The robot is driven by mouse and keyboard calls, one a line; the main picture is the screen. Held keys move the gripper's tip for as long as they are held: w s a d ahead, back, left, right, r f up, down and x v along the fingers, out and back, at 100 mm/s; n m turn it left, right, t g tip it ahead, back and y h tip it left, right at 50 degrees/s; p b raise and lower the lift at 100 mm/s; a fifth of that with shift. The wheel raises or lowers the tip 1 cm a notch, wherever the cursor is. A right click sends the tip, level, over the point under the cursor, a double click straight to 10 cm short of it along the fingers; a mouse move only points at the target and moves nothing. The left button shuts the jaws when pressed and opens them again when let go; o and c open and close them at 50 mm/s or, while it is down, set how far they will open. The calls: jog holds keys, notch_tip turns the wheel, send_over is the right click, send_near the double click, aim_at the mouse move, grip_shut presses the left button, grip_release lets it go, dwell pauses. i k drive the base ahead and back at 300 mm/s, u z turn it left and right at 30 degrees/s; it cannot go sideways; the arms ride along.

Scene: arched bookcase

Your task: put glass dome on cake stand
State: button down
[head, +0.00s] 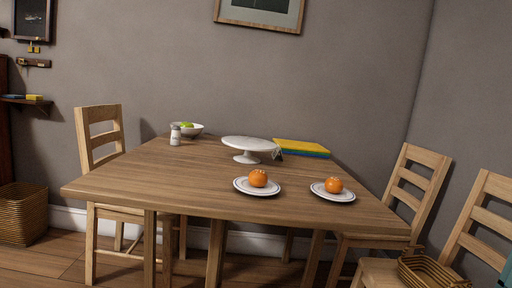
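A white cake stand (250,145) stands upright on the wooden table (150,177), toward the back middle, with a bare top. A small dark card-like item (278,154) is beside it on the right. I cannot see a glass dome in this view. My gripper is not in view.
Two white plates, one on the left (242,187) and one on the right (347,195), each hold an orange fruit near the table's front edge. A shaker (175,135), a bowl (191,130) and books (301,148) are farther back. Chairs (99,118) flank the table. The table's left front is clear.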

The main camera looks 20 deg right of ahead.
aim_at(250, 142)
jog(key=z, duration=0.8)
jog(key=i, duration=0.95)
jog(key=u, duration=0.75)
